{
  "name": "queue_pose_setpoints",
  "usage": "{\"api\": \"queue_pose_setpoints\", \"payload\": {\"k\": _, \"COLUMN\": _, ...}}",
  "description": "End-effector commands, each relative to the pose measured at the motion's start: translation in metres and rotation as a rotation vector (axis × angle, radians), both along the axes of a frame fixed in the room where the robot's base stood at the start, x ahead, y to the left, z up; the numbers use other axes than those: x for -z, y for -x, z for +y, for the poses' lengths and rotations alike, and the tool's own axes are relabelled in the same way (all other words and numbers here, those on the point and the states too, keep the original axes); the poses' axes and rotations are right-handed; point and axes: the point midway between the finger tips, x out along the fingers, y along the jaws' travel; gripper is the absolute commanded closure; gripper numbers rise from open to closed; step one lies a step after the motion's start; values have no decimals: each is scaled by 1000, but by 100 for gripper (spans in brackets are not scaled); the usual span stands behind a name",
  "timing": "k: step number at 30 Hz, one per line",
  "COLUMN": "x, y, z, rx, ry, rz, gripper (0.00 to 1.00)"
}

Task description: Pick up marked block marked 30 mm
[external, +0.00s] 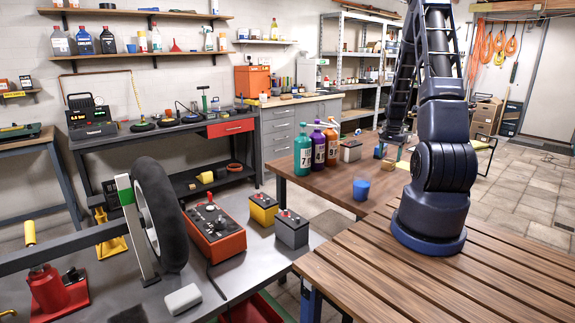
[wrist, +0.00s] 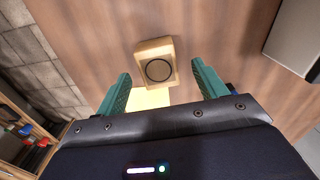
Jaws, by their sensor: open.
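A small tan wooden block (wrist: 157,49) with a dark round mark on one face lies on the brown tabletop in the wrist view. Any number on it is too small to read. My gripper (wrist: 161,72) is open; its two teal fingers stand to the left and right of the block, with gaps on both sides. Nothing is held. A pale yellow patch (wrist: 148,98) shows between the fingers just below the block; I cannot tell whether it is a separate piece. In the external view a small tan piece (external: 380,150) shows on the table beneath my arm.
A grey box (wrist: 298,38) stands at the right in the wrist view. On the wooden table (external: 325,188) are numbered bottles (external: 303,156), a blue cup (external: 362,189) and a grey-and-red box (external: 350,151). The tabletop around the block looks clear. Tiled floor lies past the table edge.

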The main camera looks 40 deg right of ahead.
Motion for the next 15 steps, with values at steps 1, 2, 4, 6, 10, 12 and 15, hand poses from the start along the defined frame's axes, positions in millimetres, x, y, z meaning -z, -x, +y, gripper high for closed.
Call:
{"api": "queue_pose_setpoints", "payload": {"k": 1, "x": 6, "y": 1, "z": 0, "rx": 1, "ry": -2, "rz": 1, "gripper": 29}}
{"api": "queue_pose_setpoints", "payload": {"k": 2, "x": 10, "y": 2, "z": -1, "rx": 1, "ry": -2, "rz": 1, "gripper": 29}}
{"api": "queue_pose_setpoints", "payload": {"k": 4, "x": 19, "y": 3, "z": -2, "rx": 2, "ry": -3, "rz": 1, "gripper": 29}}
{"api": "queue_pose_setpoints", "payload": {"k": 6, "x": 29, "y": 3, "z": -2, "rx": 2, "ry": -3, "rz": 1, "gripper": 29}}
{"api": "queue_pose_setpoints", "payload": {"k": 10, "x": 41, "y": 3, "z": -2, "rx": 1, "ry": -2, "rz": 1, "gripper": 29}}
{"api": "queue_pose_setpoints", "payload": {"k": 12, "x": 44, "y": 2, "z": -2, "rx": 1, "ry": 0, "rz": 0, "gripper": 29}}
{"api": "queue_pose_setpoints", "payload": {"k": 15, "x": 44, "y": 2, "z": -2, "rx": 0, "ry": 0, "rz": -1, "gripper": 29}}
